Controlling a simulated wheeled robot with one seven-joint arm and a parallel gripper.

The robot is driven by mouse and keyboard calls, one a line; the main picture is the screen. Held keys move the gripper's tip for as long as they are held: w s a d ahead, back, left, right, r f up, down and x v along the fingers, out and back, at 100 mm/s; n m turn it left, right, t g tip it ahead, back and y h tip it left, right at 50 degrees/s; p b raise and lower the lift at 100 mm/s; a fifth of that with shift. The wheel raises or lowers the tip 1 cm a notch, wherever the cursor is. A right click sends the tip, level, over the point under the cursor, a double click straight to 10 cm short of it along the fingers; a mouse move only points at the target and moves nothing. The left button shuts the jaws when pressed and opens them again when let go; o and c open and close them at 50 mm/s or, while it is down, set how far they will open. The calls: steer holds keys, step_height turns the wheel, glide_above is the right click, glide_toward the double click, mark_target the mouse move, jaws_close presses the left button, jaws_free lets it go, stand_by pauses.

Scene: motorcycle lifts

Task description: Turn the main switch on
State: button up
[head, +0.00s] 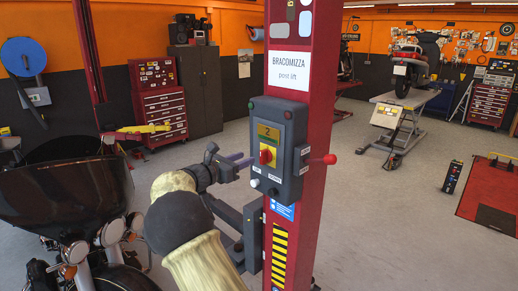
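A dark grey control box (295,185) is fixed to the red lift post (297,232). On its front is the main switch, a red rotary knob (267,156) on a yellow plate, with a label reading 2 above it. Small buttons and lamps sit above and below the switch. My gripper (240,167) is just left of the box, its fingers pointing right towards the switch. The fingers look apart with nothing between them, and they appear short of the knob. The knob's exact angle is too small to tell.
A dark motorcycle (65,205) stands close at left. A red tool chest (160,100) and a grey cabinet (198,85) stand behind.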

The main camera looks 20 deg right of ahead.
mark_target(260, 152)
steer(key=p+x, duration=0.2)
steer(key=x, duration=0.5)
steer(key=shift+w+d+p, duration=0.15)
steer(key=shift+d+p, duration=0.2)
steer(key=shift+p, duration=0.05)
jaws_close()
